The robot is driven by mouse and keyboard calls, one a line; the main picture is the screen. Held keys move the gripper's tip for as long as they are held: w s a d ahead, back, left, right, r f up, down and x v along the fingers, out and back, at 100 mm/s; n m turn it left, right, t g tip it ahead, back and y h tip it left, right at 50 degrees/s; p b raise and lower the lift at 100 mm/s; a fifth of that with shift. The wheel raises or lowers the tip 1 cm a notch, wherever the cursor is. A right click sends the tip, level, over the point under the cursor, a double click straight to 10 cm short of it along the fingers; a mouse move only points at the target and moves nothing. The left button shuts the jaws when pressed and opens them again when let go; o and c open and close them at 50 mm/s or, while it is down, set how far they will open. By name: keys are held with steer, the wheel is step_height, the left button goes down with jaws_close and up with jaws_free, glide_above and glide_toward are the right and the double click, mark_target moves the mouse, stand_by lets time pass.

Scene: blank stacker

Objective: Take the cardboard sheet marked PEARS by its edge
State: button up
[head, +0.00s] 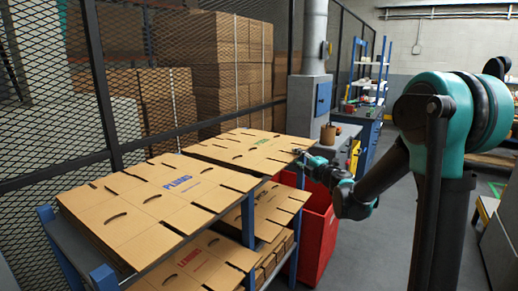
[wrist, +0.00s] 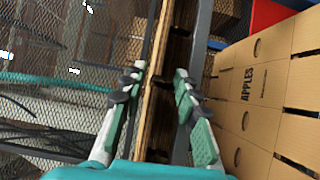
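A tan cardboard sheet with green print (head: 262,141) lies at the far end of the rack's top shelf. Its word is too small to read surely, but it is the only green one in the head view. My gripper (head: 304,156) is at the right edge of this sheet. In the wrist view, my gripper (wrist: 160,74) has its two fingers spread on either side of a brown cardboard edge (wrist: 153,60), seen edge-on. The fingers look apart, with a gap on the right finger's side. The printed face is hidden there.
A sheet marked PLUMS (head: 160,190) lies nearer on the top shelf. Red-printed sheets (head: 200,262) lie below. A sheet marked APPLES (wrist: 265,85) shows at right in the wrist view. A red bin (head: 318,235) stands beside the rack; mesh fencing (head: 40,100) runs behind.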

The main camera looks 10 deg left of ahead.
mark_target(290, 151)
steer(key=x, duration=0.5)
steer(key=shift+s+a+r, duration=0.15)
steer(key=shift+a+r, duration=0.05)
steer(key=shift+r, duration=0.05)
steer(key=shift+c, duration=0.5)
jaws_close()
